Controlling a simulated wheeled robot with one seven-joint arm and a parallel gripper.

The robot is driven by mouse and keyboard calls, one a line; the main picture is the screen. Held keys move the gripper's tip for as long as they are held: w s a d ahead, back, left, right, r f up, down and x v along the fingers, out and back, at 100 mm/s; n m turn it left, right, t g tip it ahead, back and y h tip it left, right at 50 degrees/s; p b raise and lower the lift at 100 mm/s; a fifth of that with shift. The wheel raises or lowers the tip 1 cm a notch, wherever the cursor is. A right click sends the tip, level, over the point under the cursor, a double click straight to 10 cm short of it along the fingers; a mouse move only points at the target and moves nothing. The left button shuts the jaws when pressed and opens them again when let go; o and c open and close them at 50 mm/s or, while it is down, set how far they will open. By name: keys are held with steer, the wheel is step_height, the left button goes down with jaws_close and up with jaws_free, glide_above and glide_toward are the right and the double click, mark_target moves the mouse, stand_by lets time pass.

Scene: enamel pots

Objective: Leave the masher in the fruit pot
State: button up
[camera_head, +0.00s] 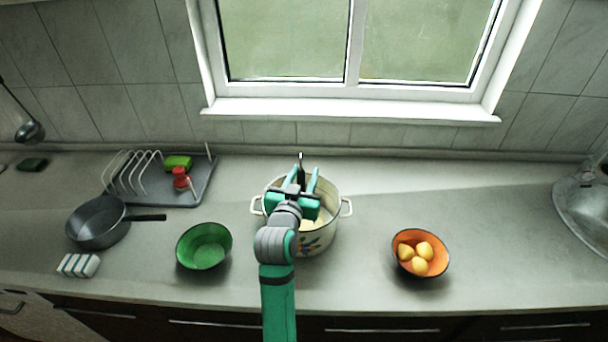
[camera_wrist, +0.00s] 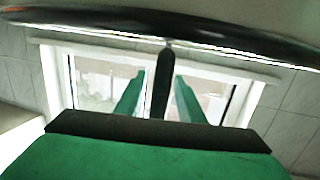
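The white enamel pot (camera_head: 322,238), with a painted fruit pattern and two side handles, stands on the counter in the middle. The masher's dark handle (camera_head: 302,181) rises upright over the pot; its head is hidden by my arm and the pot. My gripper (camera_head: 298,174) is over the pot with its green fingers apart. In the wrist view, the dark handle (camera_wrist: 162,85) stands between the two fingers (camera_wrist: 160,76), with a visible gap on each side. I cannot tell whether the masher rests on the pot's bottom.
A green bowl (camera_head: 204,247) stands left of the pot, and an orange bowl (camera_head: 439,266) with yellow fruit stands right. A frying pan (camera_head: 97,224), sponge (camera_head: 78,266) and dish rack (camera_head: 200,192) are farther left. A dark curved band (camera_wrist: 215,33) crosses the wrist view's top.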

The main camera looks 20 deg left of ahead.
steer(key=s+r, duration=0.1)
steer(key=s, duration=0.9)
steer(key=shift+s+d+r, duration=0.15)
steer(key=shift+s+d, duration=0.2)
steer(key=shift+d, duration=0.1)
